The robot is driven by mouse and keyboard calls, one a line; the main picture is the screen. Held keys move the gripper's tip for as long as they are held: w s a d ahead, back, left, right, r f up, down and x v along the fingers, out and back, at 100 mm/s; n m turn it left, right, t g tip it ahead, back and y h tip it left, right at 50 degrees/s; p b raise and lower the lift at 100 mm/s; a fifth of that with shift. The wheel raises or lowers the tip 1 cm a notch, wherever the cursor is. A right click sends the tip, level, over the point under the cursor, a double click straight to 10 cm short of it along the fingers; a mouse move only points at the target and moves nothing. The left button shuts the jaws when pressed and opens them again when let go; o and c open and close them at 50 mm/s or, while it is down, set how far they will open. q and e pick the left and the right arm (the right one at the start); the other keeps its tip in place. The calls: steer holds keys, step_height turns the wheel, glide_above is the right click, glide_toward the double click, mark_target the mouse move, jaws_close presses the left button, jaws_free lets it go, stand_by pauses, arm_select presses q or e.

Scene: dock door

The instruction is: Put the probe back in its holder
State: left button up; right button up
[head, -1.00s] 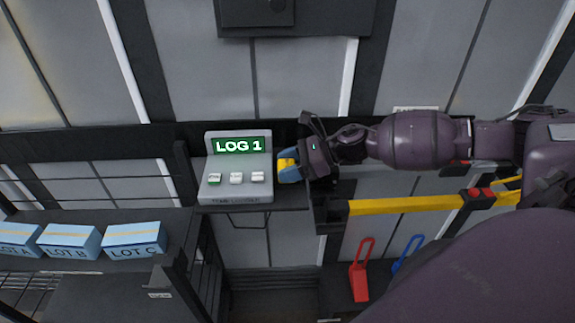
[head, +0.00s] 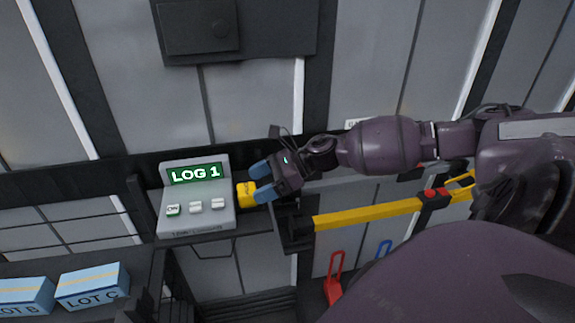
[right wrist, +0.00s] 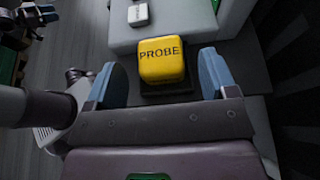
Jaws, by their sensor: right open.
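The yellow probe (head: 245,193) stands against the right side of the grey logger (head: 197,206). In the right wrist view the probe (right wrist: 161,60), a block lettered PROBE, rests on a small dark base (right wrist: 165,88) that looks like its holder; how deep it sits is hidden. My right gripper (head: 262,181) is open just right of the probe. In the right wrist view its blue fingers stand to either side of the probe, apart from it. What looks like my left gripper (right wrist: 35,14) shows small at the top left of that view; its opening is unclear.
The logger's screen reads LOG 1, with three buttons below. A yellow barrier bar (head: 370,214) runs right of the shelf, with a red tag (head: 335,280) hanging lower. Blue lot boxes (head: 92,286) stand at the lower left. A dark panel (head: 205,27) is above.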

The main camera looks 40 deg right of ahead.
steer(key=v, duration=0.8)
steer(key=shift+d+r, duration=0.15)
steer(key=shift+d, duration=0.1)
steer(key=shift+s, duration=0.15)
stand_by(0.3)
